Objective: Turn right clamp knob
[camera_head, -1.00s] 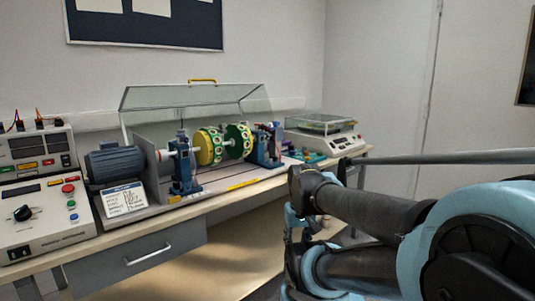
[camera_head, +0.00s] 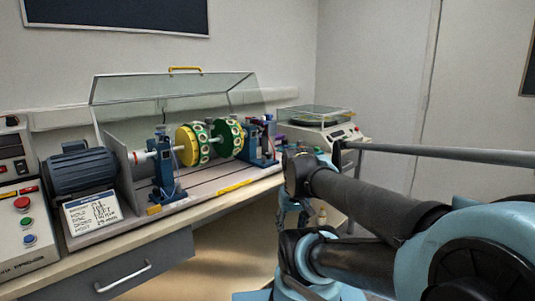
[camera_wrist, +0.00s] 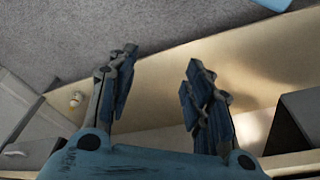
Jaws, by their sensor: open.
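The vibration rig stands on the bench in the head view, with a shaft, a yellow disc (camera_head: 187,146) and a green disc (camera_head: 228,138) between two blue supports. The left support (camera_head: 165,168) is in plain view. The right support (camera_head: 262,143) is small, and I cannot make out its clamp knob. My gripper shows in the wrist view (camera_wrist: 160,92) with its two fingers wide apart and nothing between them. It points down toward the floor and is away from the rig. In the head view my arm is at the lower right, in front of the bench.
A clear hinged cover (camera_head: 175,92) stands raised behind the rig. A grey motor (camera_head: 80,171) and a label card (camera_head: 92,211) are to its left. A white instrument (camera_head: 325,132) stands at the right end. A drawer (camera_head: 125,272) is below the bench top.

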